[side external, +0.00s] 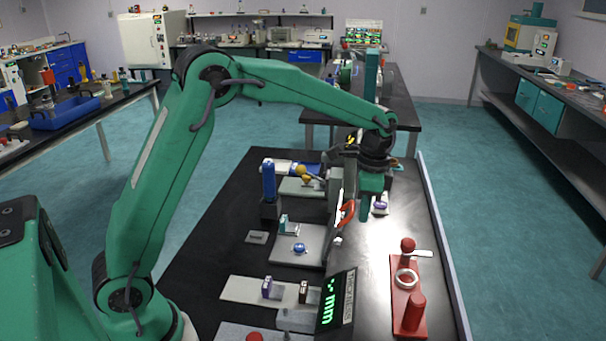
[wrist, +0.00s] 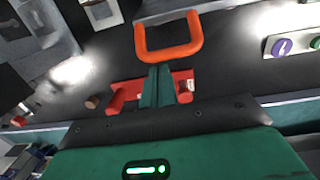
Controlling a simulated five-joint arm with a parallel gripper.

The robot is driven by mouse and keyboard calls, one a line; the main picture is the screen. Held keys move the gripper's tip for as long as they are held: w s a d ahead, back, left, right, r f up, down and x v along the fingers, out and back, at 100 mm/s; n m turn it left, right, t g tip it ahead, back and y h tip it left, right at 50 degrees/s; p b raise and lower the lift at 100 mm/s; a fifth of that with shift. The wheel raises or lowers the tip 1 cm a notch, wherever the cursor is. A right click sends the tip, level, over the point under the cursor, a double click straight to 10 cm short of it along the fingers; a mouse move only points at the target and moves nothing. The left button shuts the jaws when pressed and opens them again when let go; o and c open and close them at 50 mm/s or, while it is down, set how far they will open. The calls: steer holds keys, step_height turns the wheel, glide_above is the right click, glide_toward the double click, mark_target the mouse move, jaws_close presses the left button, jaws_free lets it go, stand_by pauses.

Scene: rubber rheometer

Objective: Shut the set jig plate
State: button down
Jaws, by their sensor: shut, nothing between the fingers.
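The jig plate (side external: 349,184) seems to stand raised, seen nearly edge-on, at the right end of a grey base in the side view. Its orange loop handle (side external: 346,213) juts from its right side. In the wrist view the orange handle (wrist: 168,53) lies just beyond my fingertips, with part of a grey plate (wrist: 185,8) at the top edge. My gripper (side external: 364,212) points down just right of the handle. My gripper's green fingers (wrist: 158,78) are shut and empty, close to the handle. I cannot tell whether they touch it.
A red fixture with posts (side external: 410,290) stands at the right of the black bench; it also shows behind my fingers in the wrist view (wrist: 118,97). A grey plate with a blue knob (side external: 315,250) and a green-digit display (side external: 336,300) are nearer the camera.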

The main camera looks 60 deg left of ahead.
steer(key=shift+s+a+r, duration=0.1)
steer(key=shift+s+a, duration=0.1)
steer(key=shift+s+a+r, duration=0.1)
steer(key=shift+s, duration=0.05)
stand_by(0.4)
steer(key=shift+s+a+r, duration=0.1)
steer(key=shift+s+a, duration=0.05)
steer(key=shift+a, duration=0.05)
steer(key=shift+s+a+t, duration=0.1)
steer(key=shift+t, duration=0.2)
steer(key=s+a+f, duration=0.2)
steer(key=s+a, duration=0.5)
steer(key=s+a+f, duration=0.3)
steer(key=s+a, duration=0.4)
steer(key=shift+s+a+f, duration=0.15)
steer(key=shift+f, duration=0.1)
stand_by(0.4)
